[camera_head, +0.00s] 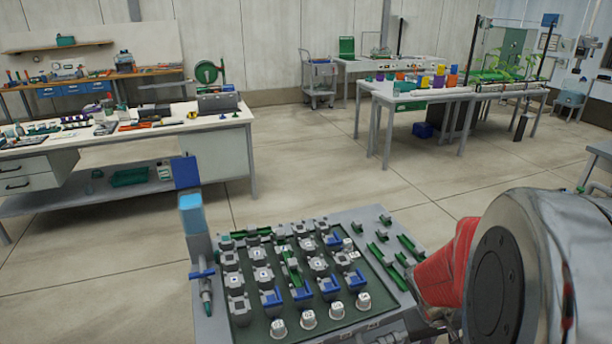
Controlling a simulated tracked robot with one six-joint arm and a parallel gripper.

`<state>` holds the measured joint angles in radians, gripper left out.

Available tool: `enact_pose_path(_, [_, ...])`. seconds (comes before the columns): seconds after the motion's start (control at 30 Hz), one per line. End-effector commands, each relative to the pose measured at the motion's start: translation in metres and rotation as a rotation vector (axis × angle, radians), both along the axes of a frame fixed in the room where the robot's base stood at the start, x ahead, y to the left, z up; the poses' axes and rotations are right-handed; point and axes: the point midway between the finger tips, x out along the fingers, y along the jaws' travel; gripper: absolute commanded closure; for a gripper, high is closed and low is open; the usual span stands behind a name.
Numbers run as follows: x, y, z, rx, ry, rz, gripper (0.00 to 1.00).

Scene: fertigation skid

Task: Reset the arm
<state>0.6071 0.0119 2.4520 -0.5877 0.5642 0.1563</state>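My arm (545,265) fills the lower right, with a large silver round joint and a red part (447,262) to its left. It stands in front of the right side of a grey skid panel (345,218). I cannot make out gripper fingers; that end of the arm is hidden or out of the picture. No object is seen held.
The panel bears several grey valve blocks, blue and green parts and white-topped knobs (335,310). A blue-topped upright bottle (192,215) stands at its left edge. A cluttered workbench (240,118) is left, a plant bench (470,92) back right. Open floor (330,165) lies between.

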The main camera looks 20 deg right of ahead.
Motion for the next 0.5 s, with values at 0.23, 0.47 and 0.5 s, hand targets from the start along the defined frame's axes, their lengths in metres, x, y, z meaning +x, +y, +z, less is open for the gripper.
enact_pose_path(0.23, [0.008, 0.056, 0.042, 0.055, -0.049, -0.002, 0.67])
enact_pose_path(0.47, [0.013, 0.112, 0.077, 0.127, -0.113, 0.026, 0.67])
enact_pose_path(0.5, [0.014, 0.122, 0.083, 0.142, -0.127, 0.034, 0.67])
